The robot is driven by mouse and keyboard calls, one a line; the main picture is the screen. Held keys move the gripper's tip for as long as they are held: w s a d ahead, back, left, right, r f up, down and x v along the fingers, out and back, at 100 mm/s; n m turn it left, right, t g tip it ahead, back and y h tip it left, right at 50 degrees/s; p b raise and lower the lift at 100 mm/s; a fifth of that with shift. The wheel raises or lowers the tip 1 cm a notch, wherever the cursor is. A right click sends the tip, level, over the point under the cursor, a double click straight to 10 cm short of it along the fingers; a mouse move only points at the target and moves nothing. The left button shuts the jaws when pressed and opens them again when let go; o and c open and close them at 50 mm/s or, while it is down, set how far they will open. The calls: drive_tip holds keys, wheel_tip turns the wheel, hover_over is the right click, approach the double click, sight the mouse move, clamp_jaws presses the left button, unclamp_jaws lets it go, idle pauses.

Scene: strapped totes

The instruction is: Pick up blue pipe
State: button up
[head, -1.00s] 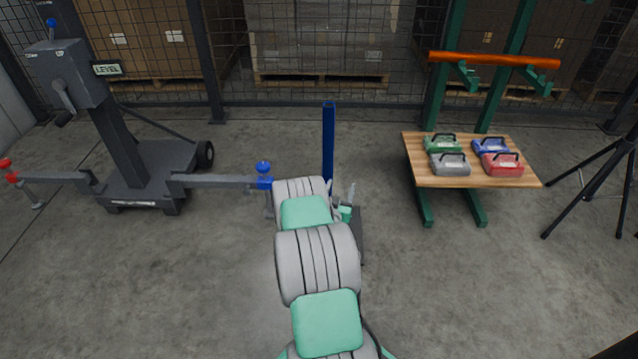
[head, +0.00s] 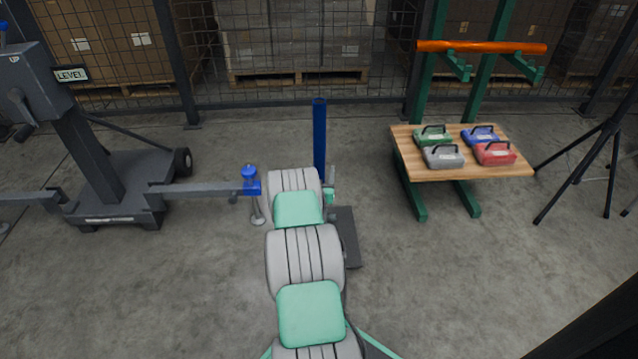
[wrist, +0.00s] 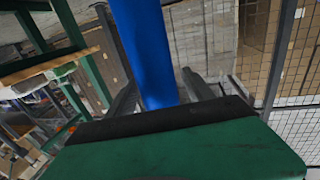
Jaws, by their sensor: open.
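The blue pipe (head: 319,135) stands upright in the middle of the head view, beyond my arm; its lower part is hidden behind the arm. In the wrist view the blue pipe (wrist: 146,50) runs down between the two dark fingers of my gripper (wrist: 160,90). The fingers are apart, one on each side of the pipe, and I see no clear contact. In the head view my gripper is mostly hidden behind the arm, near the pipe's lower part.
A grey lift (head: 105,180) stands left, its bar with a blue knob (head: 250,180) reaching close to my arm. A wooden shelf (head: 440,174) with several cases and an orange pipe (head: 480,47) are at right. A tripod (head: 590,160) stands far right. Mesh fencing closes the back.

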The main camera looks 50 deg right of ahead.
clamp_jaws()
idle(0.7)
drive_tip(key=shift+w+r, duration=0.1)
